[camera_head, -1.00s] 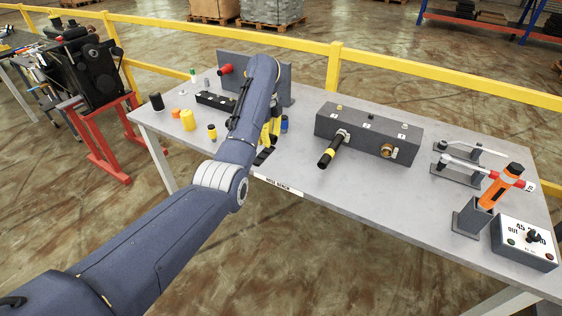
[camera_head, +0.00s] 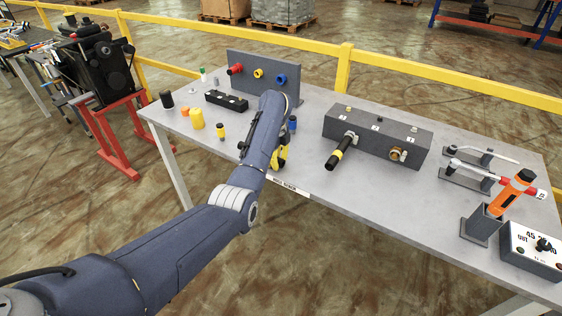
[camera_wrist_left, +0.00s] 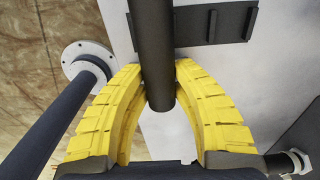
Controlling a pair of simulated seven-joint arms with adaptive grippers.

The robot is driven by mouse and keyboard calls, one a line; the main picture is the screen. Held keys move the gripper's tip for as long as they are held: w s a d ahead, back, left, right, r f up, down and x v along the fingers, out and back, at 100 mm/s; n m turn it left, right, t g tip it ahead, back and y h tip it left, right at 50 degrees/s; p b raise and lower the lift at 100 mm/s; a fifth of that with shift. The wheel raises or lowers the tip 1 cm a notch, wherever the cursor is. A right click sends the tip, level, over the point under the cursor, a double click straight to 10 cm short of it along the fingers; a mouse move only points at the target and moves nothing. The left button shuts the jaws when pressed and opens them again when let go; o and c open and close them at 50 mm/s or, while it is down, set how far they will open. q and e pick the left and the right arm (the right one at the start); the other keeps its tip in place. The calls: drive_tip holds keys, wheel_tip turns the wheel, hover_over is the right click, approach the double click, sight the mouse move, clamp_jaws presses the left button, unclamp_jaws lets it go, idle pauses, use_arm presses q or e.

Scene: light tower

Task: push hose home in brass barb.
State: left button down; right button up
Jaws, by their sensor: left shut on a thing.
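My left gripper (camera_head: 280,155) is above the front part of the bench, left of the grey block (camera_head: 377,137); its yellow fingers partly show there. In the left wrist view its yellow fingers (camera_wrist_left: 160,75) are shut on a dark round piece that looks like a hose (camera_wrist_left: 156,40). The far end of that piece runs out of the picture. A brass barb fitting (camera_head: 397,154) sits on the block's front face, with nothing on it that I can see. Left of it, a black hose with a yellow band (camera_head: 338,156) sticks out from the block. My right gripper is not in view.
Behind my arm stands a grey panel (camera_head: 238,64) with red, yellow and blue fittings. Small yellow, black and orange pieces lie on the left. Tool stands, an orange-handled tool (camera_head: 512,192) and a control box (camera_head: 533,248) fill the right. The front middle of the bench is clear.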

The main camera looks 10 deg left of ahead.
use_arm(q)
drive_tip(key=shift+f, duration=0.25)
drive_tip(key=c, duration=1.1)
unclamp_jaws()
drive_tip(key=shift+a, duration=0.1)
